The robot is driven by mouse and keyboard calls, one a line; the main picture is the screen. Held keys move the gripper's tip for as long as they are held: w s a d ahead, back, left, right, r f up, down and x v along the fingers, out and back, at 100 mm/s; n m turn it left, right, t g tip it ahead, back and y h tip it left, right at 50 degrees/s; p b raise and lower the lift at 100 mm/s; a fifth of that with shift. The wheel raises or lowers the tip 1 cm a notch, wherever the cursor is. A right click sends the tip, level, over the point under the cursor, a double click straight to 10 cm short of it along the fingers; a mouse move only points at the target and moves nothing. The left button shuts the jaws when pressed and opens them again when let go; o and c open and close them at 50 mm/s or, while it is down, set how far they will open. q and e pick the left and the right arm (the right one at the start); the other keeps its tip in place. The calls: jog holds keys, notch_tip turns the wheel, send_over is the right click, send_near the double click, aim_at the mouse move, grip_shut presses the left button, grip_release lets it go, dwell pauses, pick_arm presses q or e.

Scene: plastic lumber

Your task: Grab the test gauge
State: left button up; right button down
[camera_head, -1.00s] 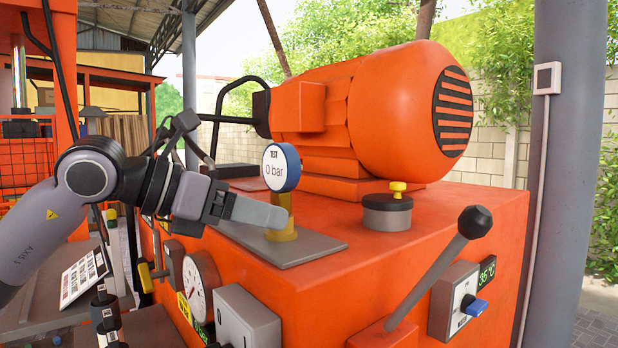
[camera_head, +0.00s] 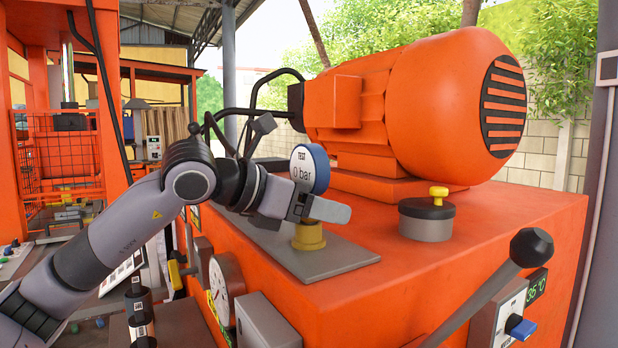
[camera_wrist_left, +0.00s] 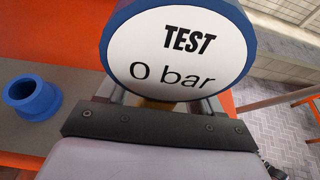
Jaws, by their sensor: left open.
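The test gauge (camera_head: 309,168) is a round white dial with a blue rim, reading "TEST 0 bar". It stands upright above a yellow fitting (camera_head: 309,236) on a grey plate on the orange machine. My left gripper (camera_head: 325,210) is just below the dial, its fingers crossing in front of the stem in the head view. In the left wrist view the dial (camera_wrist_left: 178,55) fills the upper middle, with an open finger on either side of the stem below it. The dial hides most of the stem and fingertips. My right gripper is not in view.
An orange motor (camera_head: 420,110) stands behind the gauge. A grey cap with a yellow knob (camera_head: 427,217) and a black-knobbed lever (camera_head: 530,248) are to the right. A blue ring (camera_wrist_left: 32,97) sits on the plate in the left wrist view. A round dial (camera_head: 226,285) is on the front.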

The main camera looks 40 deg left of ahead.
pick_arm(q)
grip_shut()
jog(key=shift+r, duration=0.1)
